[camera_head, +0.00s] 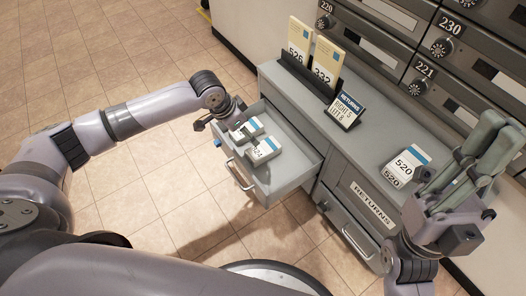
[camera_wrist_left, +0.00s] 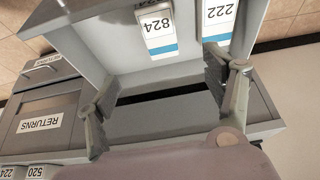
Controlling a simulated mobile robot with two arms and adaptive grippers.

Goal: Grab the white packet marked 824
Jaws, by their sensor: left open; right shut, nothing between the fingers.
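The white packet marked 824 (camera_wrist_left: 158,28) lies in the open drawer (camera_wrist_left: 110,55), with a blue band on its end. In the head view this packet (camera_head: 262,150) is the one nearer the drawer's middle. A second white packet, marked 222 (camera_wrist_left: 218,18), lies beside it. My left gripper (camera_head: 226,119) is at the drawer's far left edge, partly hidden by its own arm. In the left wrist view it is open (camera_wrist_left: 158,72), its fingers spread apart below the packets, with nothing between them. My right gripper (camera_head: 478,150) is shut and empty above the counter's right end.
A white packet marked 520 (camera_head: 407,162) lies on the grey counter (camera_head: 365,145), beside my right gripper. A holder with cards 526 (camera_head: 297,50) and 332 (camera_head: 325,68) and a Returns sign (camera_head: 345,110) stand further left. Numbered mailboxes (camera_head: 450,50) line the back. A Returns compartment (camera_head: 370,205) is below.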

